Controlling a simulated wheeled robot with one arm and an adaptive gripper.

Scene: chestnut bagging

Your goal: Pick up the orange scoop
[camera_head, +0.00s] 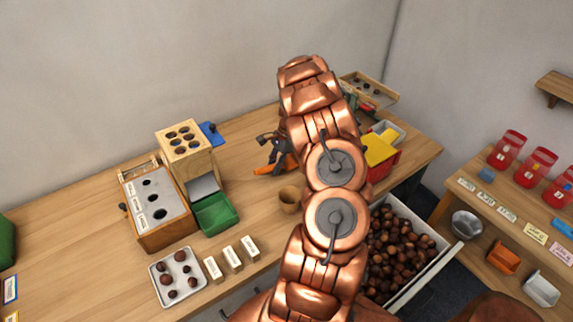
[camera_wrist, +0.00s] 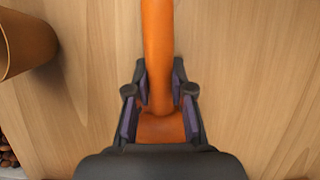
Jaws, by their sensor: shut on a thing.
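The orange scoop (camera_head: 263,171) is on the wooden bench near its middle, partly hidden by my gripper and arm in the head view. In the wrist view its orange handle (camera_wrist: 157,35) runs from the top edge down between my fingers. My gripper (camera_wrist: 160,85) is shut on the handle, with a dark finger pad on each side. In the head view my gripper (camera_head: 274,145) is low over the bench. I cannot tell whether the scoop touches the bench top.
A small brown cup (camera_head: 289,199) stands close to the scoop. A green tray (camera_head: 216,214) and a wooden dispenser (camera_head: 185,155) are to the left, a yellow-red bin (camera_head: 380,150) to the right. A drawer of chestnuts (camera_head: 432,270) is open at the front right. Bare bench lies around the scoop.

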